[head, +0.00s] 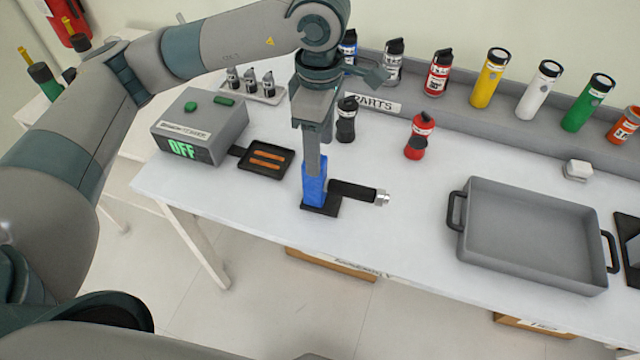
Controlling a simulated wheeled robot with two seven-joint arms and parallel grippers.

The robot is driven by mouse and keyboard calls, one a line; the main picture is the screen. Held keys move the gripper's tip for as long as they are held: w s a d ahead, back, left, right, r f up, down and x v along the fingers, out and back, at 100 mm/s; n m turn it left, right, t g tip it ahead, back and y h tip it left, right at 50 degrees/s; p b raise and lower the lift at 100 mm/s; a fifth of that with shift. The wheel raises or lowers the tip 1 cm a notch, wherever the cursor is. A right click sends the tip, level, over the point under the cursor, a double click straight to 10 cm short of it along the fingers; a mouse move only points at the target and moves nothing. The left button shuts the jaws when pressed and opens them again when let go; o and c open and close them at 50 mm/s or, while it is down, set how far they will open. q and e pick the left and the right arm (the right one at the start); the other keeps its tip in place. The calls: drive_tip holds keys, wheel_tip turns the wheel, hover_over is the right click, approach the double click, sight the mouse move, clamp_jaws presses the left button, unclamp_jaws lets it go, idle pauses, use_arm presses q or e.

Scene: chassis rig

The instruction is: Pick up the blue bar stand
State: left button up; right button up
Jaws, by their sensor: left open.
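The blue bar stand (315,190) is an upright blue block on a flat black base, on the white table near its front edge. A black cylinder (352,190) with a silver tip lies sideways at the stand's right side; I cannot tell whether it is attached. My left gripper (313,170) points down from above, with its fingers at the top of the blue block. It is open, and the block's upper part is partly hidden behind the near finger. I cannot tell whether the fingers touch it. My right gripper is not in view.
A grey tester box (203,130) reading OFF and a small black tray (266,157) stand left. Black (346,122) and red (417,138) bottles stand behind. A grey handled tray (535,235) is at right. More bottles line the back shelf. Table between stand and tray is clear.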

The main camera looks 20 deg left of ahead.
sight(344, 190)
use_arm(q)
drive_tip(key=shift+f, duration=0.4)
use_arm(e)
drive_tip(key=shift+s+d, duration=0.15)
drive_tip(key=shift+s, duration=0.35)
use_arm(q)
drive_tip(key=shift+f+p, duration=0.35)
drive_tip(key=shift+p, duration=0.15)
drive_tip(key=f+p, duration=0.1)
drive_tip(key=f, duration=0.1)
drive_tip(key=f+p, duration=0.1)
drive_tip(key=f, duration=0.1)
drive_tip(key=shift+w, duration=0.2)
drive_tip(key=shift+f, duration=0.25)
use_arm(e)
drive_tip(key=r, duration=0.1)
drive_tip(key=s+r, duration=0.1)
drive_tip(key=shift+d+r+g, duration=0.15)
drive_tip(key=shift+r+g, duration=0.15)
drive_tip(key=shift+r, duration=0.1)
use_arm(q)
drive_tip(key=shift+c, duration=0.6)
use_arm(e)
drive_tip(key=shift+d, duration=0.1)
use_arm(q)
drive_tip(key=shift+r, duration=0.1)
clamp_jaws()
